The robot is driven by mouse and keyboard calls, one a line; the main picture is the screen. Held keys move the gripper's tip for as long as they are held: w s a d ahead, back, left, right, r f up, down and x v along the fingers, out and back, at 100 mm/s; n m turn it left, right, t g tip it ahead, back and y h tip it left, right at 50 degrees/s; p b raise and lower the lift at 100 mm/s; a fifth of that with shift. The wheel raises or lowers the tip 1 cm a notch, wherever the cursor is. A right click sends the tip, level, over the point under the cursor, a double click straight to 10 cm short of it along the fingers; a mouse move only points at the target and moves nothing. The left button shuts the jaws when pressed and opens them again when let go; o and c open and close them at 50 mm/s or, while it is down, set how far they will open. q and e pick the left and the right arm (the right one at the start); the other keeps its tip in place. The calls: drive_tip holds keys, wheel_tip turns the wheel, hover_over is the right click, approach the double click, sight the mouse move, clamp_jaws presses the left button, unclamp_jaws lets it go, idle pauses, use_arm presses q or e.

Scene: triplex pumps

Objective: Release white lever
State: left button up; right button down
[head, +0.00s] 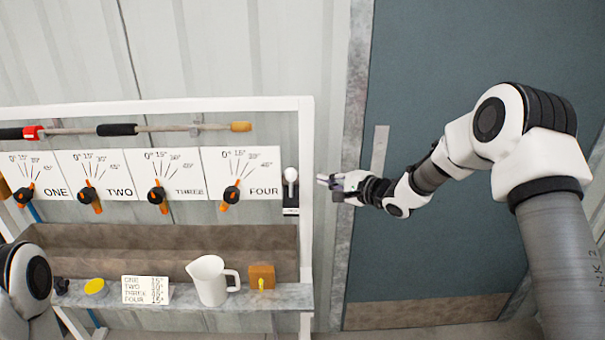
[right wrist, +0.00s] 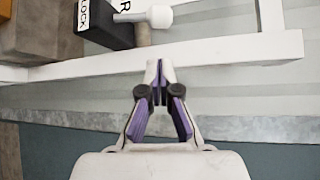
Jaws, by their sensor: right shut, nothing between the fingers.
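The white lever (head: 291,175) has a round white knob and sits on a black-and-white plate at the right end of the dial row. In the right wrist view the white lever (right wrist: 158,16) sticks out sideways from its black block, above my fingertips. My right gripper (head: 322,180) is just right of the frame's post, a short gap from the lever. In the right wrist view my right gripper (right wrist: 159,67) has its fingertips together, with nothing between them, and does not touch the lever. My left arm shows at the lower left, but its gripper is out of view.
The white frame post (head: 306,200) stands between the lever and my right gripper. Several dials with black-and-orange handles (head: 231,194) line the panel. A white jug (head: 212,281), an orange block (head: 262,275) and a label card (head: 146,290) stand on the shelf below.

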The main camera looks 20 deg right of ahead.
sight(301, 175)
drive_tip(key=p+x, duration=0.2)
drive_tip(key=x, duration=0.6)
drive_tip(key=shift+w+a, duration=0.25)
drive_tip(key=shift+a, duration=0.05)
drive_tip(key=shift+f, duration=0.15)
